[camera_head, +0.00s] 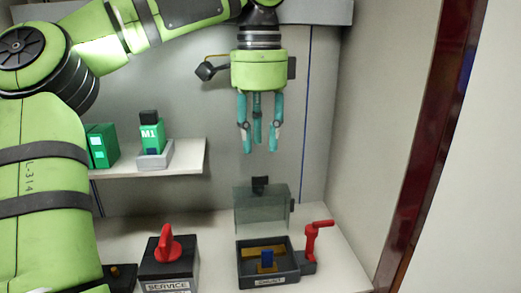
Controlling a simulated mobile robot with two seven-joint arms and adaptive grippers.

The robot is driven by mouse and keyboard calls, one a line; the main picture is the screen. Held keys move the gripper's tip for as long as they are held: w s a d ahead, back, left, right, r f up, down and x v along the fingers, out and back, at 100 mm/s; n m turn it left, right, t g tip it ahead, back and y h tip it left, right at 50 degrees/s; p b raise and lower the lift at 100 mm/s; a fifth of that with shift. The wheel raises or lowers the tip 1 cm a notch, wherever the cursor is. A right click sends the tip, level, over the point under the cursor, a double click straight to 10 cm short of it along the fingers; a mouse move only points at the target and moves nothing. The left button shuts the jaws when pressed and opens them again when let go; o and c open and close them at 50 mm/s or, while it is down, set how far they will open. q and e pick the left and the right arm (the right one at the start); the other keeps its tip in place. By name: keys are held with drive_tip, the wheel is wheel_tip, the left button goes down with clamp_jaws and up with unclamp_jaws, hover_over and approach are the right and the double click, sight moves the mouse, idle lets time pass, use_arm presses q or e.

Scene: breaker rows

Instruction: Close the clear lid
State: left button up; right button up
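The clear lid (261,215) is a grey-tinted see-through panel with a dark tab at its top. It stands upright at the back edge of a dark open box (243,271). A blue block (267,259) on a yellow piece shows inside the box. My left gripper (260,147) hangs above the lid, pointing down, with its teal fingers apart and nothing between them. A clear gap separates the fingertips from the lid's top. My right gripper is not in view.
A red lever (314,240) stands right of the box. A red knob (168,243) on a dark box labelled SERVICE is to the left. A shelf (190,163) behind holds a green M1 block (151,134) and another green block (102,145). A side wall closes the right.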

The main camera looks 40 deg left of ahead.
sight(260, 186)
use_arm(q)
wheel_tip(260, 186, down, 2)
drive_tip(key=shift+d+f, duration=0.15)
drive_tip(key=shift+f, duration=0.05)
wheel_tip(260, 186, down, 4)
drive_tip(key=shift+r+p, duration=0.25)
drive_tip(key=shift+p, duration=0.1)
drive_tip(key=shift+f, duration=0.45)
drive_tip(key=shift+w, duration=0.1)
clamp_jaws()
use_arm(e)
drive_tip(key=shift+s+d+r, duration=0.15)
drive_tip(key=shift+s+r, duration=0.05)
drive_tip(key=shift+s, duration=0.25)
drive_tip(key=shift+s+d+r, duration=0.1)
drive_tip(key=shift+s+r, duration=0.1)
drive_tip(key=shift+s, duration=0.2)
